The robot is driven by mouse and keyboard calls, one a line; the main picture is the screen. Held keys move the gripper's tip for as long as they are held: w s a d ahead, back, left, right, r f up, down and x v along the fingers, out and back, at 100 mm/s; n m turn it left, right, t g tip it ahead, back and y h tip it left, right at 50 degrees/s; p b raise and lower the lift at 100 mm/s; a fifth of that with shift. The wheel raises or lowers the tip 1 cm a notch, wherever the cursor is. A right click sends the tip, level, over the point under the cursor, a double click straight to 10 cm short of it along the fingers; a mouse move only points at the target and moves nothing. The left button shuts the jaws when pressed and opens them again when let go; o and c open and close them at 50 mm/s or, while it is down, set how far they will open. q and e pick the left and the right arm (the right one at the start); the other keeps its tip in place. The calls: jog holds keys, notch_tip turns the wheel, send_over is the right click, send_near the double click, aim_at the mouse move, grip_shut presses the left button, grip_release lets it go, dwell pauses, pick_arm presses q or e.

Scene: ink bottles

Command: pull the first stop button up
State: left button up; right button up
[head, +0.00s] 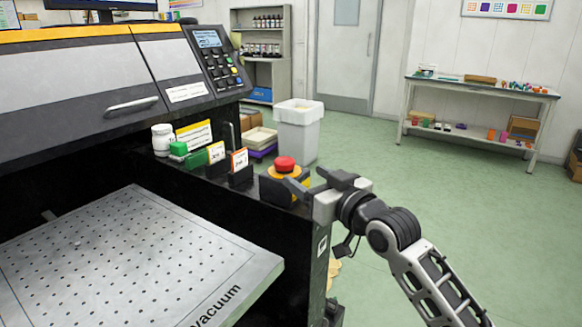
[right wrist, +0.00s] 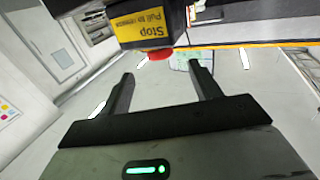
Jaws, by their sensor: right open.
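The stop button (head: 285,163) is a red cap on a yellow and black box at the right end of the machine's ledge. My right gripper (head: 308,183) is open and empty just to the right of the box, its fingers pointing toward it. In the right wrist view, turned upside down, the red button (right wrist: 160,55) shows between the tips of my open right gripper (right wrist: 162,72), a little beyond them. The yellow label (right wrist: 153,30) reads "Stop Pull to release". Whether a finger touches the box cannot be told. My left gripper is out of view.
A white jar (head: 162,140), a green item (head: 179,149) and small cards (head: 239,161) stand left of the button. A perforated vacuum plate (head: 125,255) lies in front. A grey bin (head: 299,130) stands behind. The floor at right is clear before a side table (head: 480,93).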

aim_at(291, 167)
jog(key=x, duration=0.6)
jog(key=shift+w+a, duration=0.2)
jog(key=shift+w, duration=0.1)
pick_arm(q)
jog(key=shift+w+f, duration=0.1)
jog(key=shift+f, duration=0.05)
pick_arm(e)
jog(key=c, duration=1.4)
jog(key=shift+r+p, duration=0.65)
jog(key=shift+r, duration=0.05)
grip_shut()
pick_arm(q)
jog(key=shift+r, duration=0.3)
pick_arm(e)
jog(key=o, duration=1.4)
grip_release()
jog(key=shift+f, duration=0.1)
